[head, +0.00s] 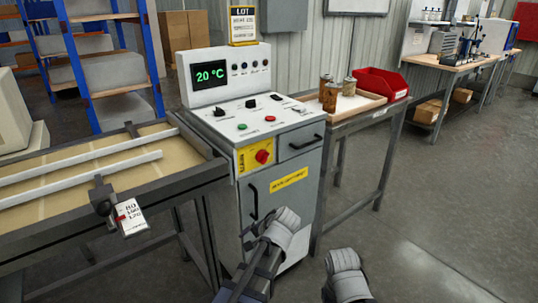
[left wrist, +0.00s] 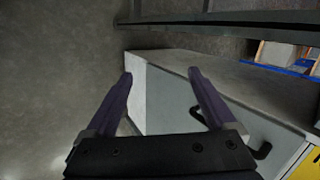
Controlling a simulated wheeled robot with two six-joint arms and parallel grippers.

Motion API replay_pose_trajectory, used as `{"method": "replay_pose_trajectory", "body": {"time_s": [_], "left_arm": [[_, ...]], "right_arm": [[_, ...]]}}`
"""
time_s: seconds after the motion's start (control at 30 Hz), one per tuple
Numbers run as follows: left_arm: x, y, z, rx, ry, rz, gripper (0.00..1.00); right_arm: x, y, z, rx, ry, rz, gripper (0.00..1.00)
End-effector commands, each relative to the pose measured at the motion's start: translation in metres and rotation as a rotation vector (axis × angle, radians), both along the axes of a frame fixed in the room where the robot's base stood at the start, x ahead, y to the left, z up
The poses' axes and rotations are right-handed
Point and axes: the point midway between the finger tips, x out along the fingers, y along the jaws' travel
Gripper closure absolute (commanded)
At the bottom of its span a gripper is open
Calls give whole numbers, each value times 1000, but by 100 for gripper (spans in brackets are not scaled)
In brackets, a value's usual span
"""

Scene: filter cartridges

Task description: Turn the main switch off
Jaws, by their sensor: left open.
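The main switch (head: 263,157) is a red rotary knob on a yellow plate, on the front of the grey control cabinet (head: 285,205). The knob's setting is too small to tell. The cabinet's display (head: 210,75) is lit and reads 20 °C. In the left wrist view my left gripper (left wrist: 160,76) is open and empty, with the cabinet's grey side (left wrist: 165,95) beyond its fingers. The edge of a yellow plate (left wrist: 308,165) shows at lower right there; the knob is not in that view. In the head view only grey parts of my arms show, low in front of the cabinet.
A conveyor table (head: 90,170) with a hanging tag (head: 132,218) stands left of the cabinet. The cabinet has a door handle (head: 252,202) and a drawer handle (head: 307,142). Floor at right is clear.

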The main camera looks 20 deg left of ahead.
Motion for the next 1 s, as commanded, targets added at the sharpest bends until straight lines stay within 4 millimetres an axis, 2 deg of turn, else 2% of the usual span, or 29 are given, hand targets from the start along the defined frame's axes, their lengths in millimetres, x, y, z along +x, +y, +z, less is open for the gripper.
{"method": "replay_pose_trajectory", "body": {"time_s": [0.03,0.2,0.4,0.5,0.6,0.73,0.87,1.0], "left_arm": [[19,3,13,77,-2,-48,11],[78,6,66,434,11,-258,11],[135,-22,134,846,58,-457,11],[152,-39,160,999,82,-518,11],[161,-51,176,1098,102,-550,11],[165,-58,185,1151,111,-566,11],[166,-56,186,1155,113,-566,11],[175,-46,186,1153,114,-564,11]], "right_arm": [[0,0,4,0,0,0,100],[0,0,5,0,0,-1,100],[0,0,5,0,0,-1,100],[0,0,5,0,0,-1,100],[0,0,5,0,0,0,100],[0,0,5,0,0,0,100],[0,0,5,0,0,0,100],[0,0,5,0,0,0,100]]}}
